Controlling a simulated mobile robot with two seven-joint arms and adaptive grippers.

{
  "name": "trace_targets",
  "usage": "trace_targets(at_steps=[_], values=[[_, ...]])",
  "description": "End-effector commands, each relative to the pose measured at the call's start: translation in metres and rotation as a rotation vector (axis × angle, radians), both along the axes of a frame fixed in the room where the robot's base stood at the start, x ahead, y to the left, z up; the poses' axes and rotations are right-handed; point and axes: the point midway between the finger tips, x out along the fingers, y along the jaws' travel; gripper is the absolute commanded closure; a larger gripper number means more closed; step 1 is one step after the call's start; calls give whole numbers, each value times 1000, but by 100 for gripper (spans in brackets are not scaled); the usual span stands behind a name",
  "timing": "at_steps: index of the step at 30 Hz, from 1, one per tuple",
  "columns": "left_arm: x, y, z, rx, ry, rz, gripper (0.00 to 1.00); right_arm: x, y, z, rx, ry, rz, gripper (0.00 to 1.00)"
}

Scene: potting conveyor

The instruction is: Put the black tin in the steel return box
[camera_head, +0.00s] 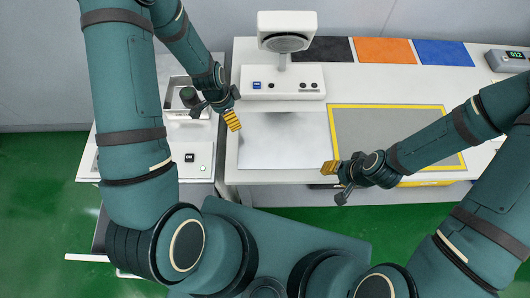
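A dark cylinder that looks like the black tin (189,96) stands in an open steel box (173,83) on the white unit at the left. My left gripper (232,120) is to the right of the dark cylinder, over the gap between the white unit and the bench. Its yellow fingertips point down and right. My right gripper (329,167) is over the front part of the bench, just left of the grey mat. Nothing shows in either gripper, and this view does not show whether the fingers are apart. My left arm hides part of the white unit.
The white bench (480,75) bears a scale-like device (283,82), a bare metal plate (284,145) and a yellow-edged grey mat (385,125). Black (322,50), orange (384,51) and blue (443,53) panels lie at the back. A small display box (508,60) sits at far right.

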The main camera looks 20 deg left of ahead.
Motion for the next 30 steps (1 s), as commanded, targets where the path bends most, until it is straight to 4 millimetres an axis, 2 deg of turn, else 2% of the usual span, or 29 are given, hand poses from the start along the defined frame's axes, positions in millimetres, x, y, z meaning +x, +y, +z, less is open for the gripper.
trace_targets(at_steps=[1,3,9,15,21,30], values=[[-9,-17,-5,-31,7,77,17,0,0,0,0,0,0,53],[-21,-38,-11,-75,16,195,17,0,0,0,0,0,0,53],[-55,-94,-17,-200,59,533,17,0,0,0,0,0,0,53],[-85,-134,-14,-303,117,810,17,0,0,0,0,0,0,53],[-99,-150,-10,-349,150,939,17,0,0,0,0,0,0,53],[-100,-151,-10,-353,153,952,17,0,0,0,0,0,0,53]])
